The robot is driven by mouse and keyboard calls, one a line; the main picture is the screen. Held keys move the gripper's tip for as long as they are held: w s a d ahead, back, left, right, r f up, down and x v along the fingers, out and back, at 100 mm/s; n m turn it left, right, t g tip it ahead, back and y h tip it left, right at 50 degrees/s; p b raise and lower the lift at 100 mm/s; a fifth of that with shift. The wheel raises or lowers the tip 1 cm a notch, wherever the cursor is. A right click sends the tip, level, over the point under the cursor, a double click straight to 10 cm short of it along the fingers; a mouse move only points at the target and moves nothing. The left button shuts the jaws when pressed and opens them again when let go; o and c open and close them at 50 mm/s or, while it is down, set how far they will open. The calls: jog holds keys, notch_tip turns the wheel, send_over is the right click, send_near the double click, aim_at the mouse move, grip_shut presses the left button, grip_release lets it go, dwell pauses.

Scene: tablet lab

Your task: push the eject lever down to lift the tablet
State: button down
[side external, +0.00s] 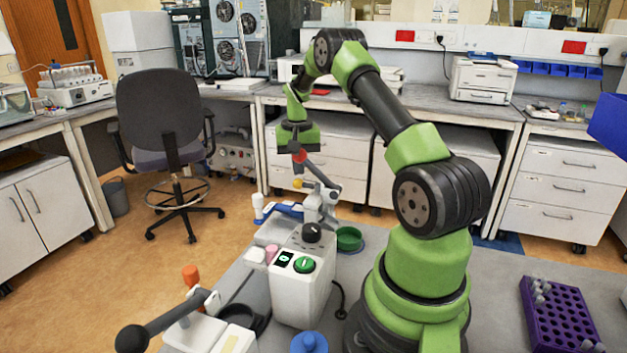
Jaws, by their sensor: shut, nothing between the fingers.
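My gripper (297,147) hangs down below the green wrist, small and dark in the side external view. Its fingers are shut with nothing between them. Its tips are at or just above the red end of a grey lever (318,173) on a small metal press (319,205); I cannot tell whether they touch. The lever slants up to the left from the press. A yellow knob (298,184) shows just below it, left of the press. I cannot tell which of these is the eject lever. No tablet can be made out.
A white control box (302,290) with a black knob and green button stands in front of the press. A green dish (349,238) is right of it. A black-knobbed handle (150,333) is at the front left. A purple rack (560,318) is at the right.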

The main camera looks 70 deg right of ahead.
aim_at(299, 179)
jog(key=shift+r, duration=0.15)
jog(key=shift+r, duration=0.6)
jog(key=shift+r, duration=0.1)
jog(key=shift+r, duration=0.5)
notch_tip(299, 179, up, 5)
jog(key=shift+r, duration=0.1)
dwell(0.5)
